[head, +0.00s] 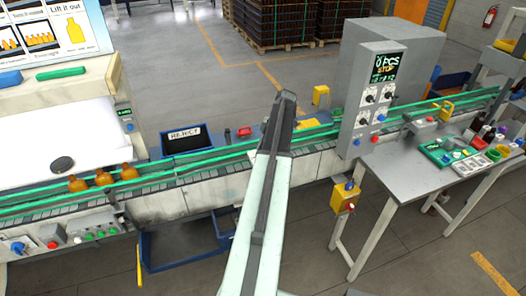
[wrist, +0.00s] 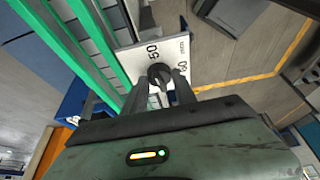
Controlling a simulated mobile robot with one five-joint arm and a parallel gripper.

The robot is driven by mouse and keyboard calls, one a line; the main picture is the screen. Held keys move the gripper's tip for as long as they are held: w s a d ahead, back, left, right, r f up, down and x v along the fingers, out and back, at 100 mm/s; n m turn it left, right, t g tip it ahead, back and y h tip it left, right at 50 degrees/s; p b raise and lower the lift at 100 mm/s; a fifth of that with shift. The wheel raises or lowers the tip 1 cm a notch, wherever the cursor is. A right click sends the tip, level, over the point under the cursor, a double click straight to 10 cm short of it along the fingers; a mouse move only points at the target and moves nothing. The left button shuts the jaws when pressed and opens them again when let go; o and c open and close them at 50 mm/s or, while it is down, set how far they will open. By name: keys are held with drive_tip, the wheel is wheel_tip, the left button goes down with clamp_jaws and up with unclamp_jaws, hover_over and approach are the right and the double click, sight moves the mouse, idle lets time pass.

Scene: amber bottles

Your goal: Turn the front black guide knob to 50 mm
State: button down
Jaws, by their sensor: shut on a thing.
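The black guide knob (wrist: 158,73) sits on a white scale plate (wrist: 169,46) in the wrist view. The plate carries the printed marks 50 and 60 and a small mm label. My gripper (wrist: 161,83) is shut on the knob, one finger on each side. The 50 stands just above the knob in the picture and the 60 to its right. I cannot tell exactly where the knob points; the fingers cover part of the plate's lower side. In the head view my arm reaches to the conveyor and hides the knob.
Green guide rails (head: 214,158) run along the conveyor, and close beside the plate in the wrist view (wrist: 98,44). Amber bottles (head: 102,177) stand on the belt at left. A grey control cabinet (head: 345,80) stands right of my arm, near a table (head: 401,165) with small items.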

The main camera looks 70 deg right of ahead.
drive_tip(key=c, duration=1)
unclamp_jaws()
drive_tip(key=shift+a, duration=0.1)
drive_tip(key=shift+r, duration=0.2)
drive_tip(key=p+v, duration=0.7)
drive_tip(key=shift+s+r, duration=0.1)
drive_tip(key=shift+s, duration=0.05)
